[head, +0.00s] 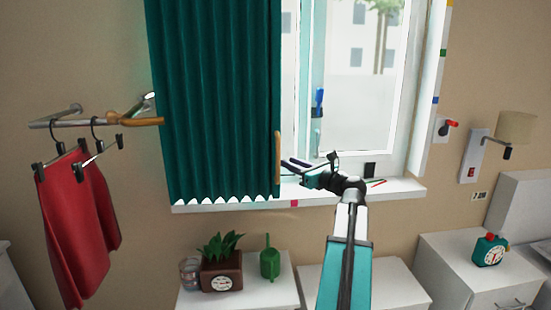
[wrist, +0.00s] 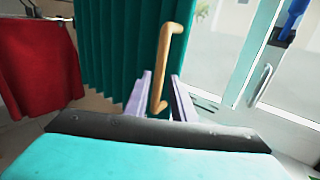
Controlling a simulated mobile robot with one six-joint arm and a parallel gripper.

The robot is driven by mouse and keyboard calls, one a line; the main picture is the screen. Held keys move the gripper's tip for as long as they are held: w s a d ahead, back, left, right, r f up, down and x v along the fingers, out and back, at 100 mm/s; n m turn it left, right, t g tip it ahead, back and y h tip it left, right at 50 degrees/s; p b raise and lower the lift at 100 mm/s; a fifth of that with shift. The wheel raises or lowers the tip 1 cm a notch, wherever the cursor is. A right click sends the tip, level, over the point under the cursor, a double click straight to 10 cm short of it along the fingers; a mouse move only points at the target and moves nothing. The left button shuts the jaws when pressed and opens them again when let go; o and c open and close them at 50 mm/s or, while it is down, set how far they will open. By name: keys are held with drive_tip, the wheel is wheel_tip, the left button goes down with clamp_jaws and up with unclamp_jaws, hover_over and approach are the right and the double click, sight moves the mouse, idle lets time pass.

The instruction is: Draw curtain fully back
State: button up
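The teal pleated curtain (head: 215,95) hangs over the left part of the window; the right part is uncovered. A wooden handle (head: 278,158) is fixed upright on its right edge. My gripper (head: 285,163) is at the lower part of this handle. In the wrist view the curtain (wrist: 125,50) is behind the handle (wrist: 160,75), and the lower end of the handle stands between the two fingers of my gripper (wrist: 160,95). The fingers are apart, with a gap on each side of the handle.
A red garment (head: 75,220) hangs from a wall rail (head: 95,122) at the left. A potted plant (head: 222,265) and a green can (head: 270,262) stand on a low white cabinet below. A blue-handled window part (head: 318,102) is right of the curtain. The sill (head: 395,190) runs beneath.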

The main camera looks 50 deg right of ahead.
drive_tip(key=shift+w+d+p, duration=0.25)
drive_tip(key=shift+w+p, duration=0.05)
drive_tip(key=shift+w, duration=1.65)
drive_tip(key=shift+w+d+p, duration=0.2)
drive_tip(key=shift+w+p, duration=0.05)
drive_tip(key=shift+w, duration=1.65)
drive_tip(key=shift+c, duration=0.3)
